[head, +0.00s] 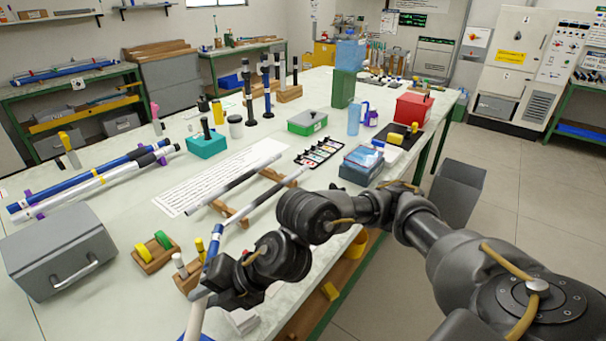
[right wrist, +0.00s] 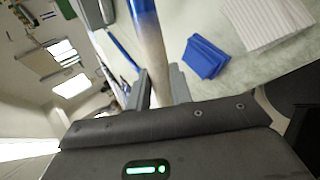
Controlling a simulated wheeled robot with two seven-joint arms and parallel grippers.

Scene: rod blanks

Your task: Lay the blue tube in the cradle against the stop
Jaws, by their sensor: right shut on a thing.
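My right gripper (head: 208,285) is at the near edge of the table in the head view. It is shut on a blue and white tube (head: 213,243), whose pale end points down toward the bottom of the picture. In the right wrist view the tube (right wrist: 144,14) runs up between the jaws (right wrist: 161,95), blue above and whitish near the fingers. Wooden supports (head: 232,216), which look like a cradle, carry two long rods, dark and white, just beyond the gripper. I cannot make out the stop. My left gripper is not in view.
A grey box (head: 58,250) stands at the left. Blue and white tubes (head: 85,187) lie in clips behind it. A wooden block (head: 155,254) with green and yellow rings is near the gripper. A printed sheet (head: 215,178) lies mid-table. A blue box (head: 361,166) stands right of the rods.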

